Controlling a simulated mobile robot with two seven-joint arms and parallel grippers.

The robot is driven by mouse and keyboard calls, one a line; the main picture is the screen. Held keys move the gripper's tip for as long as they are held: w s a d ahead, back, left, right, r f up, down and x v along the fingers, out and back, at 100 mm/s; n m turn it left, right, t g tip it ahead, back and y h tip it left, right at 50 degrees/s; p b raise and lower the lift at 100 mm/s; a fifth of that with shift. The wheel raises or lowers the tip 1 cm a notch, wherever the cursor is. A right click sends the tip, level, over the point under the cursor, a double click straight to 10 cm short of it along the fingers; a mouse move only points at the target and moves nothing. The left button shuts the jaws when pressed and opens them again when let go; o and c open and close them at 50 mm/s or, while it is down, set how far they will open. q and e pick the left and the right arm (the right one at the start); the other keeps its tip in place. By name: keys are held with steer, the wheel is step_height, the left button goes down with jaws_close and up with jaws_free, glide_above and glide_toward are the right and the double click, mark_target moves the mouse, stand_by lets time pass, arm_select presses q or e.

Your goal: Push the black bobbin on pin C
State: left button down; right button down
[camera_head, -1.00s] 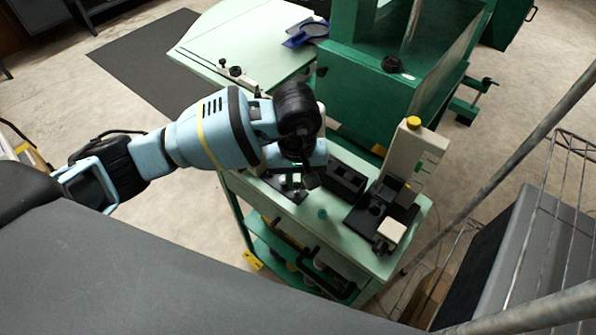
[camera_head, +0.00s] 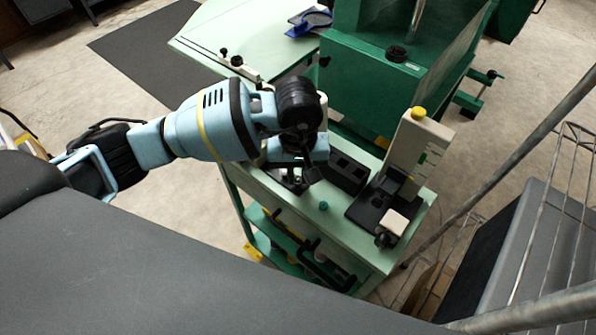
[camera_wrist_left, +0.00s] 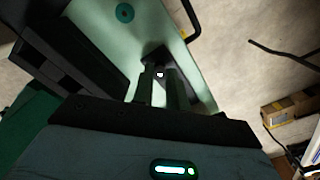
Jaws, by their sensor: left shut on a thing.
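My left gripper (camera_head: 308,175) hangs over the green-topped cart, pointing down. In the left wrist view its two fingers (camera_wrist_left: 159,92) are close together, shut on a small black thing with a pale centre, which I take to be the black bobbin (camera_wrist_left: 156,56). In the head view this bobbin is hard to make out against the dark gripper. A black base plate (camera_head: 284,181) lies partly hidden under my gripper. I cannot read any pin letter, so I cannot tell which is pin C. My right gripper is not in view.
A small teal bobbin-like piece (camera_head: 323,206) is on the cart top (camera_head: 345,232). A black box with compartments (camera_head: 347,172) is beside my gripper. A cream upright with a yellow knob (camera_head: 418,113) stands to the right. A green machine (camera_head: 370,85) stands behind.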

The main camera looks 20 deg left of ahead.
arm_select(q)
steer(key=shift+f, duration=0.25)
steer(key=c, duration=1.3)
jaws_free()
steer(key=shift+r, duration=0.2)
step_height(320, 180, up, 6)
steer(key=shift+r, duration=0.75)
